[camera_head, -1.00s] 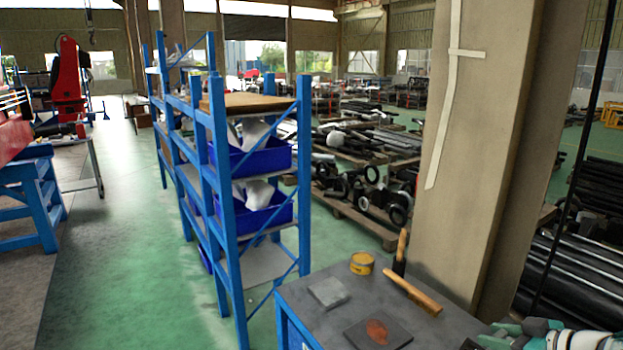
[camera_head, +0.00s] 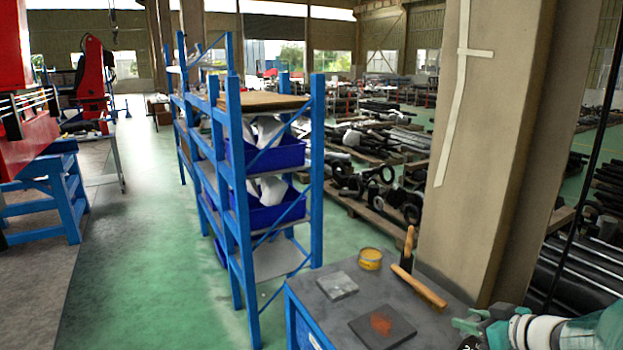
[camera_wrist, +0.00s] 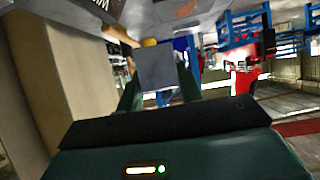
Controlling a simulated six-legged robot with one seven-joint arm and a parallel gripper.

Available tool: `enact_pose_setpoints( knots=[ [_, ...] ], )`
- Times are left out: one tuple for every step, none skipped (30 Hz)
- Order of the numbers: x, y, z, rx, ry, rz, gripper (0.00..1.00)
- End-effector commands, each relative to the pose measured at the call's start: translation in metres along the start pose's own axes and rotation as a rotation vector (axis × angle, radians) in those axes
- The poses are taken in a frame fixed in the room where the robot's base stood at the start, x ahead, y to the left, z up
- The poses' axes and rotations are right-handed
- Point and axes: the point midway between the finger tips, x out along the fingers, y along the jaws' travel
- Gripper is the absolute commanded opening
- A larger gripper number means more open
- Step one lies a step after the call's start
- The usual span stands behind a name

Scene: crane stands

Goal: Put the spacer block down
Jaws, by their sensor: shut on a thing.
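The spacer block (camera_wrist: 156,68) is a plain grey square in the wrist view, between the two dark fingers of my gripper (camera_wrist: 158,88). My gripper is shut on it. In the head view my gripper (camera_head: 472,327) is at the lower right, by the right side of the grey-topped workbench (camera_head: 335,314). The held block cannot be made out clearly there. Whether it touches the bench cannot be told.
On the bench are a light grey block (camera_head: 337,286), a dark plate with a rusty patch (camera_head: 372,334), a yellow tin (camera_head: 370,259) and a wooden-handled tool (camera_head: 420,287). A blue shelf rack (camera_head: 240,200) stands left, a pillar (camera_head: 485,150) behind.

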Motion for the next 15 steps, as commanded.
enact_pose_setpoints(
  knots=[
    [0.016, -0.009, -0.006, 0.000, -0.001, -0.002, 0.13],
    [0.025, -0.013, -0.009, 0.004, 0.000, 0.003, 0.13],
    [0.037, -0.019, -0.013, 0.007, 0.000, 0.010, 0.13],
    [0.046, -0.024, -0.015, 0.011, 0.000, 0.017, 0.13],
    [0.055, -0.030, -0.017, 0.015, -0.001, 0.024, 0.13],
    [0.067, -0.038, -0.019, 0.021, -0.001, 0.032, 0.13],
    [0.076, -0.044, -0.020, 0.025, -0.002, 0.039, 0.13],
    [0.085, -0.051, -0.021, 0.029, -0.003, 0.046, 0.13],
    [0.096, -0.060, -0.021, 0.035, -0.003, 0.055, 0.13],
    [0.105, -0.068, -0.021, 0.039, -0.004, 0.062, 0.13],
    [0.112, -0.075, -0.020, 0.042, -0.005, 0.068, 0.13],
    [0.121, -0.084, -0.019, 0.047, -0.005, 0.077, 0.13],
    [0.127, -0.091, -0.018, 0.049, -0.004, 0.082, 0.13],
    [0.133, -0.098, -0.016, 0.051, -0.005, 0.087, 0.13],
    [0.139, -0.106, -0.015, 0.054, -0.004, 0.093, 0.13]
  ],
)
